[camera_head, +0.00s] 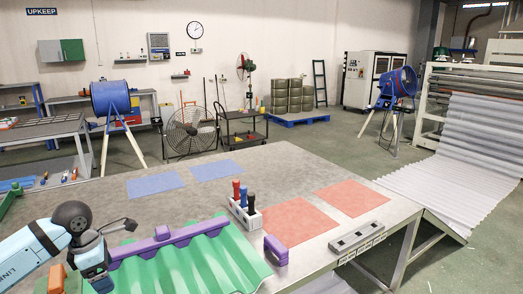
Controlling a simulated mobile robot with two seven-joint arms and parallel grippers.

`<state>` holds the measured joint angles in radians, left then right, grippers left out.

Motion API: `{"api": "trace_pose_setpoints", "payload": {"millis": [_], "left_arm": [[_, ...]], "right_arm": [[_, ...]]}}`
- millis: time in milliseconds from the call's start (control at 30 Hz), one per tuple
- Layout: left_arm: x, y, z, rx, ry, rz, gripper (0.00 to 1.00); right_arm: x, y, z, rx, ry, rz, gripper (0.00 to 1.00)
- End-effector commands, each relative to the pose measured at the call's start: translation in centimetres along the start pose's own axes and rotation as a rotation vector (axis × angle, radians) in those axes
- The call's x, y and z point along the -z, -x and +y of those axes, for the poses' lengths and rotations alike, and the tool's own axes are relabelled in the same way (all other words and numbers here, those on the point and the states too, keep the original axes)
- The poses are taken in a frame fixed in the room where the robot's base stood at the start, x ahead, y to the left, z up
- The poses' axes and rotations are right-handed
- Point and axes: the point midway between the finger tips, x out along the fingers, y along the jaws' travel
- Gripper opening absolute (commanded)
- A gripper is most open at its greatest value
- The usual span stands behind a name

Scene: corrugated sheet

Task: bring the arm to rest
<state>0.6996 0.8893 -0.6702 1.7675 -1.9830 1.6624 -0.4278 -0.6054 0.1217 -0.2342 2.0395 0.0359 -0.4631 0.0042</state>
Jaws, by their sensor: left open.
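My left arm comes in from the lower left over the table. Its gripper (120,226) is open, with its dark fingers pointing right, and nothing shows between them. It is above the left end of a green corrugated sheet (205,265) and close to a purple bar (170,238) lying across that sheet. I cannot tell whether the gripper touches the bar. My right gripper is not in view.
A white holder (246,216) with red, blue and black-handled tools stands at mid-table. A purple block (276,250) and a grey slotted strip (357,238) lie to its right. Blue mats (155,184) and red mats (297,221) are flat and empty. The back of the tabletop is clear.

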Motion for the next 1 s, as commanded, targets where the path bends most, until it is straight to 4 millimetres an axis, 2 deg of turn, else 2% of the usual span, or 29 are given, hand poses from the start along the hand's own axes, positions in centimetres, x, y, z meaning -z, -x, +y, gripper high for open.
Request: {"api": "trace_pose_setpoints", "payload": {"millis": [100, 167, 267, 300, 433, 500, 567, 667, 767, 867, 933, 967, 1000], "left_arm": [[-2.9, -2.9, -3.5, 0.116, 0.002, -0.145, 0.82], [-4.7, -4.1, -5.7, 0.189, 0.018, -0.24, 0.82], [-7.7, -5.9, -9.8, 0.338, 0.074, -0.418, 0.82], [-9.1, -6.4, -11.8, 0.412, 0.112, -0.503, 0.82], [-13.3, -6.8, -18.0, 0.712, 0.341, -0.813, 0.82], [-14.9, -6.3, -20.2, 0.885, 0.533, -0.973, 0.82], [-15.5, -5.9, -21.2, 1.029, 0.728, -1.094, 0.82], [-15.2, -6.2, -21.5, 1.249, 1.116, -1.245, 0.82], [-13.2, -8.4, -21.2, 1.43, 1.569, -1.321, 0.82], [-10.1, -12.1, -21.6, 1.553, 2.05, -1.309, 0.82], [-7.7, -15.1, -22.6, 1.597, 2.364, -1.251, 0.82], [-6.8, -16.3, -23.2, -1.547, -2.392, 1.17, 0.82], [-5.6, -17.8, -24.1, -1.451, -2.374, 1.044, 0.82]], "right_arm": [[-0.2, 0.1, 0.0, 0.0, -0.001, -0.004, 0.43], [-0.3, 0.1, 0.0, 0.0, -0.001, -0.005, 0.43], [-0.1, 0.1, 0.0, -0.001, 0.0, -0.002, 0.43], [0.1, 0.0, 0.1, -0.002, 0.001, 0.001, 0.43], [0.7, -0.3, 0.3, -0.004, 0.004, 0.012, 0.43], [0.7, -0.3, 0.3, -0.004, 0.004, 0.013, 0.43], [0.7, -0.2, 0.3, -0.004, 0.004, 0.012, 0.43], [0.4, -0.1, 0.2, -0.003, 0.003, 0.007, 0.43], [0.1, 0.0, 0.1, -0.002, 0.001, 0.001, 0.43], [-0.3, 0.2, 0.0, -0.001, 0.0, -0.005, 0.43], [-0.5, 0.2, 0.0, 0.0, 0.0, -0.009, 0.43], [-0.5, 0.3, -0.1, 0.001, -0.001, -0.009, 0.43], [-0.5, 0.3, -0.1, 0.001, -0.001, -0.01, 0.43]]}}
